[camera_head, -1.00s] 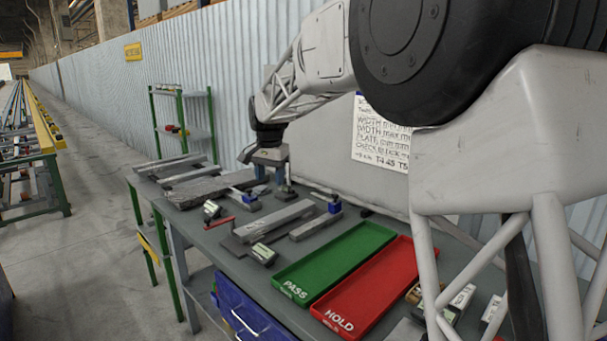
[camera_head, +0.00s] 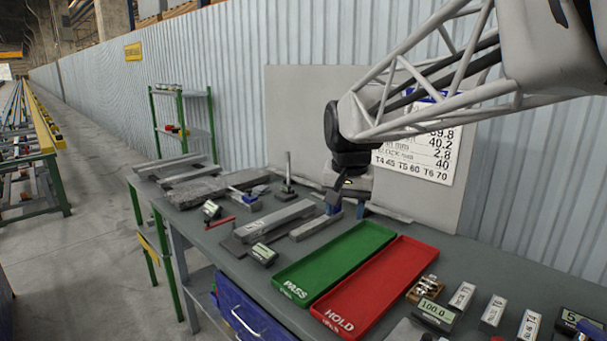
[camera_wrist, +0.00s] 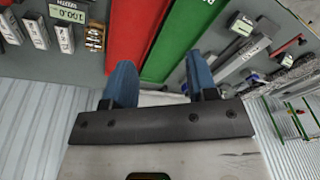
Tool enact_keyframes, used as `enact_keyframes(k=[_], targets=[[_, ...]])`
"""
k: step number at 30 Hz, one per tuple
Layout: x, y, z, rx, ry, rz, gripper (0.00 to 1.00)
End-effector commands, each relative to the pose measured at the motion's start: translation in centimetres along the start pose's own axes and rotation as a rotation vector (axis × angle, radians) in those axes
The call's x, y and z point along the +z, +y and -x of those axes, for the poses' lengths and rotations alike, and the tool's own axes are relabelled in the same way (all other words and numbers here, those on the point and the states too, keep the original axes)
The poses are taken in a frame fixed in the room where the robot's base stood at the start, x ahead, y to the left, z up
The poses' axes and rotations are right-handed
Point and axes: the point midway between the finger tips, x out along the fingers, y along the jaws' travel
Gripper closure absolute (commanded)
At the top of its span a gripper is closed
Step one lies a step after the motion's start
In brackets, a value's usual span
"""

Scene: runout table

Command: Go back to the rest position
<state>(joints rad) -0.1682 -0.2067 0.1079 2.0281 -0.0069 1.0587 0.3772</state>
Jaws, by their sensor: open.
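My gripper (camera_head: 347,203) is above the back part of the workbench (camera_head: 196,230), behind the green tray. Its two blue fingers are apart with nothing between them, as the wrist view (camera_wrist: 160,88) shows. The green PASS tray (camera_head: 345,252) and the red HOLD tray (camera_head: 385,282) lie side by side on the bench and look empty. In the wrist view the red tray (camera_wrist: 130,28) and green tray (camera_wrist: 182,30) lie beyond the fingertips.
Metal bars (camera_head: 275,220), small gauges (camera_head: 263,254) and a thin upright stand (camera_head: 288,172) are left of the trays. A digital display (camera_head: 436,312) and several labelled blocks (camera_head: 492,312) are at the right. A board with a written sheet (camera_head: 420,150) stands behind.

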Motion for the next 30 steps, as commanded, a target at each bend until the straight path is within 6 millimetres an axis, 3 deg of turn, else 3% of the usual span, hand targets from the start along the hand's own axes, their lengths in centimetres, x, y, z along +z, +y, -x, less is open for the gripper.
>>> enact_keyframes(k=[15,30], targets=[[12.3,8.9,-1.4,0.005,0.041,0.089,0.48],[23.7,14.8,-5.3,0.017,0.077,0.172,0.48]])
